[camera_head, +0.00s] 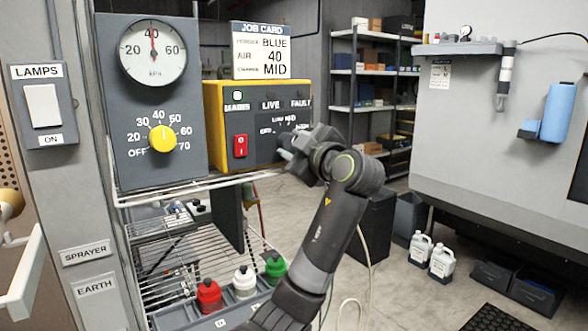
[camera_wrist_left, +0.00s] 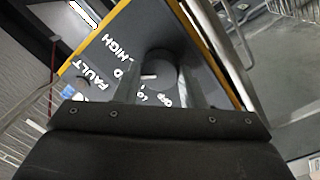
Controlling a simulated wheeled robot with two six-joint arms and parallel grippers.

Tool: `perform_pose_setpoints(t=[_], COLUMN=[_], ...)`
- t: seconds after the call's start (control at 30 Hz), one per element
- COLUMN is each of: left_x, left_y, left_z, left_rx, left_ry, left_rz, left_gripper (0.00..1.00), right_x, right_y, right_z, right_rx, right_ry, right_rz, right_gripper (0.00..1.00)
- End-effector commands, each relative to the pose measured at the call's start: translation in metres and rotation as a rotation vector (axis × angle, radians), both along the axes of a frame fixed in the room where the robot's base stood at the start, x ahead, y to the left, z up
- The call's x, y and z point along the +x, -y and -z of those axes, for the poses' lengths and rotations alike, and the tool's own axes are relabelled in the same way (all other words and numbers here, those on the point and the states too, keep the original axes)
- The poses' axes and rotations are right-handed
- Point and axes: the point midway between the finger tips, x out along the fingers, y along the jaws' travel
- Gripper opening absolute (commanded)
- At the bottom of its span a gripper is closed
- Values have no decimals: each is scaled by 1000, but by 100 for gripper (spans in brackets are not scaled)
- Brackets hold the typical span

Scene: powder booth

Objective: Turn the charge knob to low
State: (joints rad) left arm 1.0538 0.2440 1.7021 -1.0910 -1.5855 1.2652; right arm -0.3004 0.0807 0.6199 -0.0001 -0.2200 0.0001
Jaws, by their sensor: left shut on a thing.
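The charge knob (camera_wrist_left: 163,72) is a dark round knob on the dark front panel of the yellow control box (camera_head: 213,97). In the left wrist view it sits between the two fingers of my left gripper (camera_wrist_left: 160,88), which is shut on it. A short white mark on the knob points left in that view, toward the side where the HIGH, partly covered MID and LOW labels lie; I cannot tell the exact setting. OFF is beside the right finger. In the head view my left gripper (camera_head: 290,147) hides the knob. My right gripper is not in view.
The box has a red switch (camera_head: 240,145) and lamps marked MAINS, LIVE and FAULT. A job card (camera_head: 261,51) on top reads BLUE, 40, MID. Left of it is a panel with a gauge (camera_head: 153,52) and yellow dial (camera_head: 162,138). A wire rack (camera_head: 165,262) with capped bottles stands below.

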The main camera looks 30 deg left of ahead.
Motion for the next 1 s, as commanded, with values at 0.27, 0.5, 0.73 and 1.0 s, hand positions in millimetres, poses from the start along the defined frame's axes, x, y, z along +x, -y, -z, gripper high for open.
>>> perform_pose_setpoints(t=[0.27,0.5,0.73,1.0], left_x=[0,0,1,1], left_y=[0,0,0,0], left_z=[8,6,5,4], left_rx=[-100,-187,-263,-329], left_ry=[244,454,636,791], left_rz=[0,-1,0,-1], left_gripper=[14,14,14,14], right_x=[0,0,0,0], right_y=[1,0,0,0], right_z=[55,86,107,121], right_rx=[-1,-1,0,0], right_ry=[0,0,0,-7], right_rz=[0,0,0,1], right_gripper=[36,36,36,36])
